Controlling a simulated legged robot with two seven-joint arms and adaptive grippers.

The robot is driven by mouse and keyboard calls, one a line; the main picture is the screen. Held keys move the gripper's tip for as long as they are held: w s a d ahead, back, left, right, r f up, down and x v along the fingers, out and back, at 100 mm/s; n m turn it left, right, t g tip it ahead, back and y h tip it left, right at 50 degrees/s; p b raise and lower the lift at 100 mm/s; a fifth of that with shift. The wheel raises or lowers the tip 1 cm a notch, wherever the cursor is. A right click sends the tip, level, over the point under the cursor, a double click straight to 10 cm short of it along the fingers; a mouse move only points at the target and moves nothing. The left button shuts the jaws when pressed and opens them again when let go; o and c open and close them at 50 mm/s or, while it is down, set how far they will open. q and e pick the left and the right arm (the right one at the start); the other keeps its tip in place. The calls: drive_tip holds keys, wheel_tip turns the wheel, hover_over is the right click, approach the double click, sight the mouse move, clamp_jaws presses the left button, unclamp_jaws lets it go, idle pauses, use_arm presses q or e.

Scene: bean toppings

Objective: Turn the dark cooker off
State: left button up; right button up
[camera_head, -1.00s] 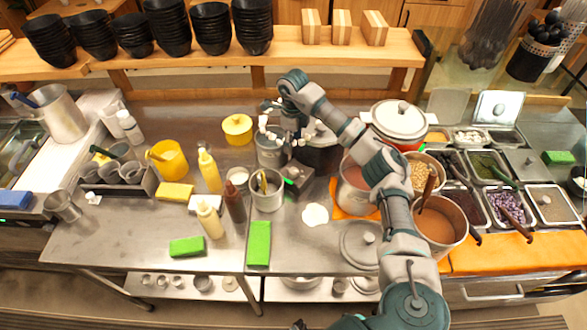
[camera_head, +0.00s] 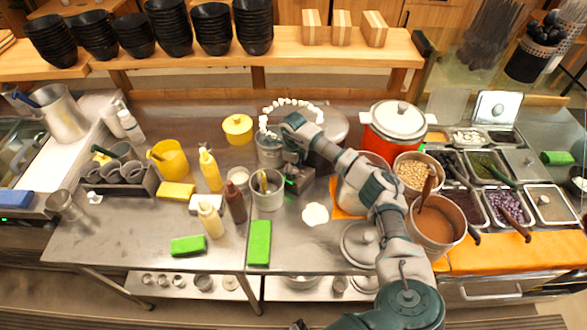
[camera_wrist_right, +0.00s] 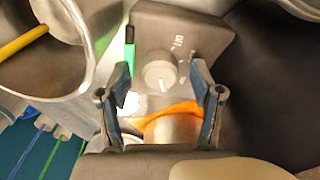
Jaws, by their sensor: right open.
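The dark cooker (camera_head: 334,126) stands behind my right forearm, partly hidden by it. Its grey control box (camera_head: 301,184) sits in front with a lit green light. In the right wrist view the box (camera_wrist_right: 190,30) carries a round silver knob (camera_wrist_right: 158,70) with a white mark towards the picture's bottom. A green light (camera_wrist_right: 130,57) glows to the knob's left. The cooker's dark side (camera_wrist_right: 270,75) fills the right. My right gripper (camera_head: 289,170) is over the box; in the wrist view its open fingers (camera_wrist_right: 161,80) flank the knob, with no clear contact. My left gripper is not in view.
A steel pot (camera_head: 268,197) with a yellow-handled utensil stands just left of the box. A red cooker with a white lid (camera_head: 397,120) is to the right. A sauce bottle (camera_head: 235,204) and a green sponge (camera_head: 259,243) are on the counter nearby.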

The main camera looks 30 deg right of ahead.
drive_tip(key=c, duration=1.1)
drive_tip(key=shift+c, duration=0.3)
